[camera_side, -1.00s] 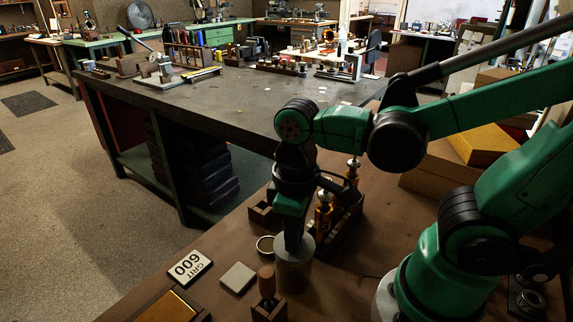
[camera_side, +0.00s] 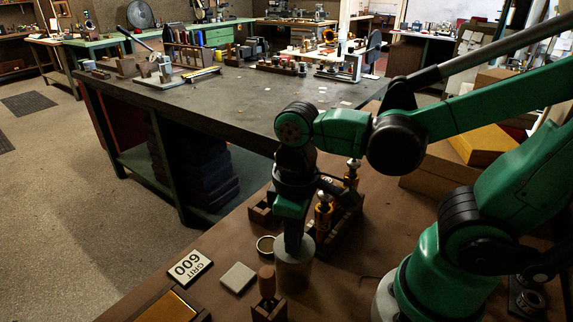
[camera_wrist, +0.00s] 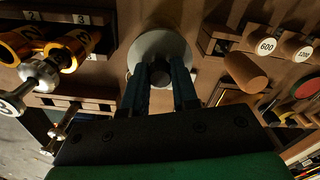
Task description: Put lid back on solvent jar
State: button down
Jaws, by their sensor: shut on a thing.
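The solvent jar (camera_side: 293,277) appears as a grey cylinder standing upright on the brown bench in the side view. My gripper (camera_side: 291,246) points straight down at its top. In the wrist view, my gripper (camera_wrist: 160,80) is shut on the dark knob of a round grey lid (camera_wrist: 160,45). The lid is at the jar's top, but I cannot tell whether it rests fully on the rim or sits slightly above it. The jar's body is mostly hidden below the lid in the wrist view.
A small open ring-shaped dish (camera_side: 266,245) lies just left of the jar.

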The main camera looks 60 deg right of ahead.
jog(key=shift+c, duration=0.6)
grip_release()
jog(key=shift+r, duration=3.5)
grip_shut()
